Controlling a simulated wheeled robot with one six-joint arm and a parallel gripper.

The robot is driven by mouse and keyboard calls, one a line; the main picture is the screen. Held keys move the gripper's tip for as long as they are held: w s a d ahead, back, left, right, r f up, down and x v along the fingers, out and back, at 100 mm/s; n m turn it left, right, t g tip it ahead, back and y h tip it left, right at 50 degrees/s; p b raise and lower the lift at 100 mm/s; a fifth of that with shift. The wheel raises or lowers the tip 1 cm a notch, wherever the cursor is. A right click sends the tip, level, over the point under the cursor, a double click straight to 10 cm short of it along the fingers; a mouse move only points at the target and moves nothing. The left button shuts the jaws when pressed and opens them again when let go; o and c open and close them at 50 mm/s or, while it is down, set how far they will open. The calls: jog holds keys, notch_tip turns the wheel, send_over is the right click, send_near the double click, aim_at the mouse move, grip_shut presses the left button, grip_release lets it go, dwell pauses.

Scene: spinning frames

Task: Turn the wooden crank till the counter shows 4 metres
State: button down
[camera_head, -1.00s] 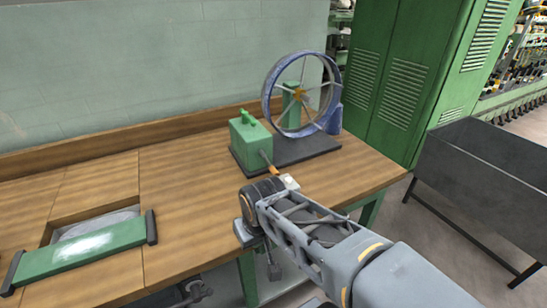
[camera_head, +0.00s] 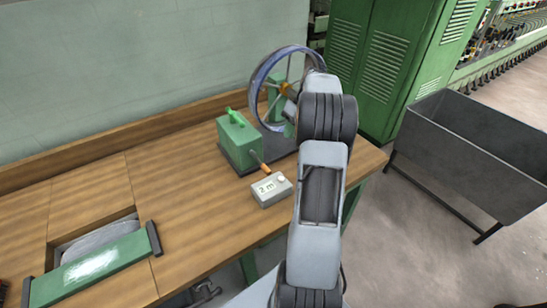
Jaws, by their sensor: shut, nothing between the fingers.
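A blue-grey spoked wheel (camera_head: 259,73) with an orange hub (camera_head: 285,89) stands on a dark base behind the green box (camera_head: 238,142). A short rod with an orange-brown, wood-coloured grip (camera_head: 264,168) sticks out of the box's front; I take it to be the crank. The grey counter (camera_head: 271,190) on the bench in front reads "2 m". My gripper (camera_head: 289,107) shows only in small part, shut, just left of my arm and in front of the wheel's lower right. My arm hides the wheel's right side. I cannot tell whether the gripper touches the wheel.
The wooden bench (camera_head: 180,185) is clear left of the box. A green bar (camera_head: 92,270) lies over a bench recess at the lower left. A green cabinet (camera_head: 375,60) stands behind, and a dark metal trough (camera_head: 470,150) stands right of the bench.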

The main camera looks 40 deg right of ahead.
aim_at(261, 163)
jog(key=p+x, duration=0.2)
jog(key=x, duration=0.9)
jog(key=shift+a+f, duration=0.15)
jog(key=shift+a+f+p, duration=0.35)
jog(key=shift+a+f, duration=0.25)
jog(key=shift+a, duration=0.15)
